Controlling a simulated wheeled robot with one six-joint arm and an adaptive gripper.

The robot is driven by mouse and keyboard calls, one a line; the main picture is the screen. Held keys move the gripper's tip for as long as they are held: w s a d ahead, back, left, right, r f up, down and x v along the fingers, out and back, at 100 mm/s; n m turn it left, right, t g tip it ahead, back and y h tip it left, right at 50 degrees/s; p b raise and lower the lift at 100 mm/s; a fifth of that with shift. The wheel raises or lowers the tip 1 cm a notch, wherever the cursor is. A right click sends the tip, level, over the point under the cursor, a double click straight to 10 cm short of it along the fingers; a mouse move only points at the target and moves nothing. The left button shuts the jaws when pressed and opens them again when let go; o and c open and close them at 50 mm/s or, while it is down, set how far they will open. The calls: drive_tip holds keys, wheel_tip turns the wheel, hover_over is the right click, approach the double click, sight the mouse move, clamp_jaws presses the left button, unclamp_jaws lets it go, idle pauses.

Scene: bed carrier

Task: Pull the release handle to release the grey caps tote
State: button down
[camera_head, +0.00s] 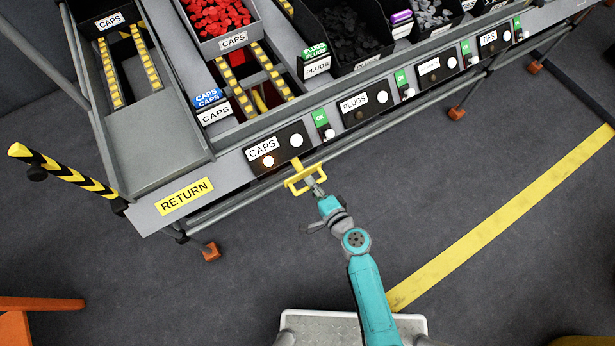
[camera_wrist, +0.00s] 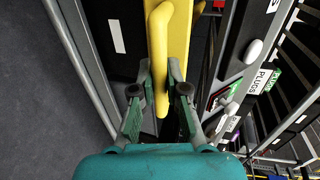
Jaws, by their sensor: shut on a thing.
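The yellow release handle (camera_head: 293,185) sticks out from the rack's front edge below a black CAPS panel (camera_head: 277,150). My gripper (camera_head: 313,184) is at its outer bar. In the wrist view the handle (camera_wrist: 170,35) runs between the fingers of my gripper (camera_wrist: 161,72), which is shut on it. The grey caps tote (camera_head: 207,43), holding red caps, sits on the rack above, behind yellow-and-black striped rails. A CAPS label is on its front. The handle's mount is partly hidden by the panel edge.
A RETURN chute (camera_head: 165,130) is to the left, with a striped bar (camera_head: 62,170) jutting out. Other bins and PLUGS panels (camera_head: 365,102) line the rack to the right. Open floor with a yellow line (camera_head: 500,220) lies in front.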

drive_tip(key=shift+s+d+f, duration=0.1)
drive_tip(key=shift+s, duration=0.1)
drive_tip(key=c, duration=1.2)
unclamp_jaws()
drive_tip(key=v, duration=1.2)
